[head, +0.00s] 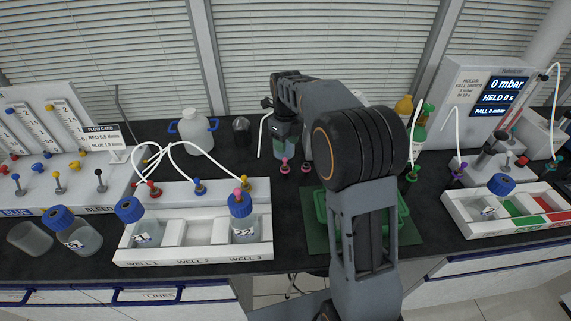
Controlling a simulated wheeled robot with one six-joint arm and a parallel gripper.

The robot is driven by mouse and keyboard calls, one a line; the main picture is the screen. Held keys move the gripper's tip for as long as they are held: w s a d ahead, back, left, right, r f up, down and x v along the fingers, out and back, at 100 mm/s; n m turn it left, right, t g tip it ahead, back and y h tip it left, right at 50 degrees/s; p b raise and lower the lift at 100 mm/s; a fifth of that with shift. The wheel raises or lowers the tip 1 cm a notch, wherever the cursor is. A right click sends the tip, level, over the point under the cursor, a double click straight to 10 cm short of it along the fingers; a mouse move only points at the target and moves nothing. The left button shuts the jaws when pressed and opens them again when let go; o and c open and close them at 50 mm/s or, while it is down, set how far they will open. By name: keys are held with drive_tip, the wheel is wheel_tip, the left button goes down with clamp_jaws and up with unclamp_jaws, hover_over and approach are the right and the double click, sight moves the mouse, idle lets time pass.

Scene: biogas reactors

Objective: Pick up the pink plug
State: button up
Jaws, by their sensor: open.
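Two small pink pieces stand on the dark bench near the middle: one pink plug (284,166) on the left and another pink piece (306,168) just right of it. A third pink piece (238,195) sits on the blue cap of the bottle (243,228) at well 3. Which one is the task's plug I cannot tell. My gripper (284,140) is open, pointing down above and behind the left pink piece. The fingertips are small and partly merged with a pale vessel behind them, so contact cannot be judged.
My arm hides much of the green tray (318,210). The white well rack (190,256) with tubes stands at front left. A white jug (194,132) is behind it. A pressure unit (470,95) and another rack (470,225) stand right. Bare bench lies left of the tray.

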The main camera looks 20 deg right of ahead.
sight(285, 161)
drive_tip(key=shift+s+a+f, duration=0.1)
drive_tip(key=shift+a+f, duration=0.05)
drive_tip(key=shift+f, duration=1.75)
drive_tip(key=shift+s+a+f, duration=0.1)
drive_tip(key=shift+a+f, duration=0.05)
drive_tip(key=shift+f, duration=1.7)
drive_tip(key=shift+c, duration=0.3)
clamp_jaws()
